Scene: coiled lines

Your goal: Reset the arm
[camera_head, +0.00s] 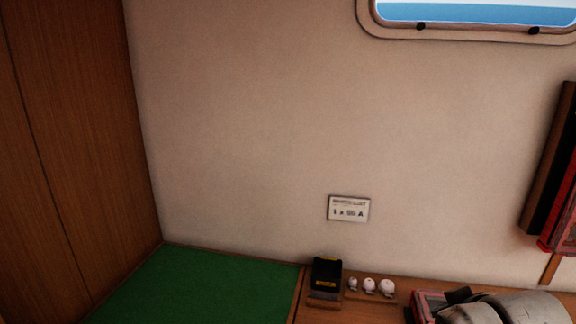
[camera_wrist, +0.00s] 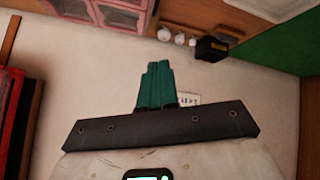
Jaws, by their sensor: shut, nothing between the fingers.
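My gripper (camera_wrist: 157,68) shows in the wrist view, its two teal fingers together and shut with nothing between them. The fingers point up in that picture, over the pale wall and the shelf things beyond. They appear clear of everything around them. In the head view, pale rounded parts of my arm (camera_head: 505,308) show at the bottom right; the fingers cannot be made out there.
A black box (camera_head: 326,274) and three small white round-topped things (camera_head: 369,285) stand on the wooden ledge, beside a green surface (camera_head: 200,290). A small sign (camera_head: 349,209) is on the wall. A dark red-and-black framed thing (camera_head: 556,180) hangs at right. A window (camera_head: 470,14) is above.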

